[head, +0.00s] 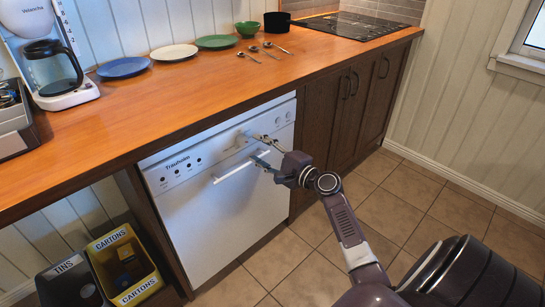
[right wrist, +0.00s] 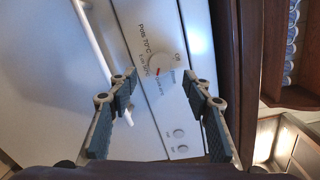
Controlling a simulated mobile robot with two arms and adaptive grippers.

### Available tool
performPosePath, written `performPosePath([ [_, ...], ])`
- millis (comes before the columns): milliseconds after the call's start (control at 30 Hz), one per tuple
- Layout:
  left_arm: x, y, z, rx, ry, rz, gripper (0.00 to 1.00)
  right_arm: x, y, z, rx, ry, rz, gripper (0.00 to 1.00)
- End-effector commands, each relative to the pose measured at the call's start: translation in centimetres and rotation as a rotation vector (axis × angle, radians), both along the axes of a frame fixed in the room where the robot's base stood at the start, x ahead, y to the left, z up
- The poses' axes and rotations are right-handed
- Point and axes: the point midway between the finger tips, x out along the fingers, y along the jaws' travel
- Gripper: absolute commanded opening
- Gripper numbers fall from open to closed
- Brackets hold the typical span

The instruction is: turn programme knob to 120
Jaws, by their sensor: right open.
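The white dishwasher (head: 215,200) stands under the counter, its control panel along the top. In the right wrist view, the round white programme knob (right wrist: 163,62) sits on the panel among printed labels, including Pots 70°C and Off. Its red mark is at its lower edge, near the small Eco and Quick labels. My right gripper (head: 252,146) is open in front of the panel. In the right wrist view, its fingers (right wrist: 161,80) stand apart on either side of the knob's lower part. I cannot tell whether they touch it. My left gripper is not in view.
The dishwasher's bar handle (head: 240,170) runs just below the panel, close to my fingers. The wooden counter (head: 180,105) overhangs above, with plates and spoons on it. Bins (head: 125,265) stand at lower left.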

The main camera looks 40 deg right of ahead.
Motion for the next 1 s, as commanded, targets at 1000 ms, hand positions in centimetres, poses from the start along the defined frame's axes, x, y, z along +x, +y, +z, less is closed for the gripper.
performPosePath([
  [1000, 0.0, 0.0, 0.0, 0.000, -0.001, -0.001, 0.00, -6.5, -0.8, 0.4, 0.001, -0.001, -0.001, 0.45],
])
